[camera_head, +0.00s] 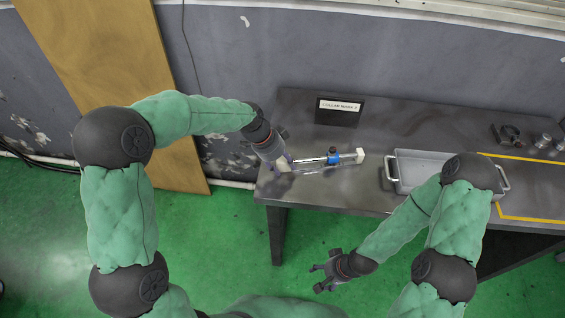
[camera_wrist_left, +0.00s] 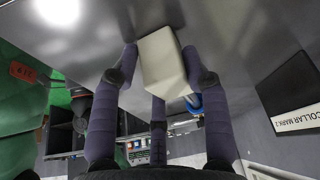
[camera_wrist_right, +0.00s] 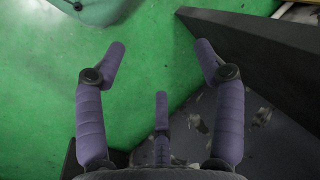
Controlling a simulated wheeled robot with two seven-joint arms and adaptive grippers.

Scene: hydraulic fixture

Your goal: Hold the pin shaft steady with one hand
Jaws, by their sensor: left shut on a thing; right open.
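The pin shaft (camera_head: 318,163) lies along the table top, a slim silver bar with pale end blocks and a blue collar (camera_head: 348,158) near its right end. My left gripper (camera_head: 284,163) is at its left end and partly covers it. In the left wrist view a cream end block (camera_wrist_left: 163,62) sits between the fingers of my left gripper (camera_wrist_left: 164,62), which are shut on it. A bit of blue shows beyond the block. My right gripper (camera_head: 326,272) is open and empty, off the table's front edge; the right wrist view shows its spread fingers (camera_wrist_right: 160,60) over green floor.
A grey tray (camera_head: 392,172) with side handles stands right of the shaft, partly behind my right arm. A sign (camera_head: 341,108) reading collar mark stands behind the shaft. Metal parts (camera_head: 508,135) and yellow tape (camera_head: 530,218) lie at the right. Table (camera_head: 300,120) is bare around the shaft.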

